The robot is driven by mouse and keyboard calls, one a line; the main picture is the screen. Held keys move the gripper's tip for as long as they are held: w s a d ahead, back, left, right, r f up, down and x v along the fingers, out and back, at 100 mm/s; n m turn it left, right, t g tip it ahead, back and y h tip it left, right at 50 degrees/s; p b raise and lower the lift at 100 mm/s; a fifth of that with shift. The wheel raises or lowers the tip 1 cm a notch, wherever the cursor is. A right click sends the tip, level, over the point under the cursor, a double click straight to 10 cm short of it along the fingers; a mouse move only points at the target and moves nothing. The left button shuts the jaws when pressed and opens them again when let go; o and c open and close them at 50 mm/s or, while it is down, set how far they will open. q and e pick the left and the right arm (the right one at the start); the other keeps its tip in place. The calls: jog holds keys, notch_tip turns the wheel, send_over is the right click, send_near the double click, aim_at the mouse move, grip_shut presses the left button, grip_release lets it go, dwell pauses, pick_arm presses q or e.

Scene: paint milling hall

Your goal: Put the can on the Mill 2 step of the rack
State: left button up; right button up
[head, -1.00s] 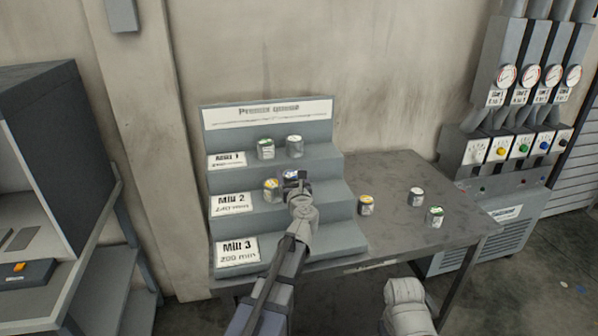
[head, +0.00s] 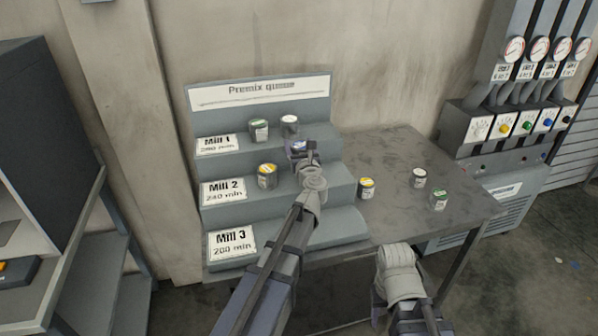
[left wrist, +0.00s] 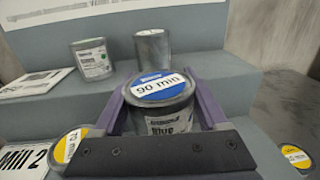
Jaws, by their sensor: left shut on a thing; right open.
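The can with a blue-and-white lid marked 90 min (left wrist: 160,88) is upright between the fingers of my left gripper (head: 302,156). The gripper is shut on it; it also shows in the head view (head: 298,146). It is over the Mill 2 step of the grey rack (head: 342,182), in front of the Mill 1 riser. I cannot tell whether its base touches the step, as the gripper hides it. A yellow-lidded can (head: 267,176) stands on the Mill 2 step to its left. My right gripper (head: 396,308) is open, low at the bottom edge.
A green-labelled can (head: 259,130) and a grey-lidded can (head: 290,125) stand on the Mill 1 step. On the table (head: 392,155) right of the rack are a yellow-lidded can (head: 366,188), a white-lidded can (head: 419,178) and a green-lidded can (head: 439,199). The Mill 3 step looks empty.

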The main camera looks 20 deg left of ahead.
pick_arm(q)
jog(key=shift+f+b, duration=2.55)
jog(key=shift+f, duration=0.6)
jog(key=shift+f, duration=0.1)
jog(key=shift+f, duration=0.15)
jog(key=o, duration=1.5)
jog(key=shift+r, duration=0.2)
jog(key=shift+s+d, duration=0.15)
jog(key=shift+s, duration=0.2)
jog(key=v, duration=1.1)
jog(key=shift+s, duration=0.15)
